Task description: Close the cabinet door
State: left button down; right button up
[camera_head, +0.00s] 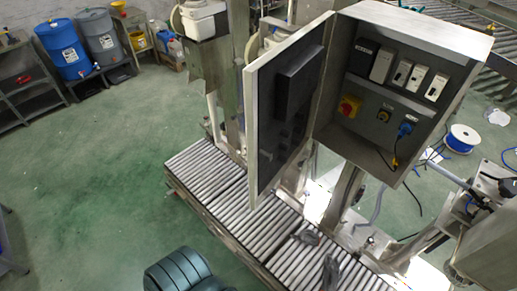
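A grey metal cabinet (350,135) stands in the upper right of the head view. Its door (264,120) is hinged on the cabinet's left side and stands wide open, swung out to the left toward me. A dark box is fixed on the door's inner face. Inside the cabinet are several white switch units, a red and yellow rotary switch (349,106) and a blue plug (405,128) with a cable. I cannot make out either of my grippers in this view, and nothing touches the door.
A roller conveyor (215,178) runs below the door, with small dark grey pieces (310,237) on it that I cannot identify. A dark ribbed object (180,270) is at the bottom. Blue (65,48) and grey drums stand at the back left. The green floor at left is clear.

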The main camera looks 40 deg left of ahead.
aim_at(282, 86)
jog(key=u, duration=1.6)
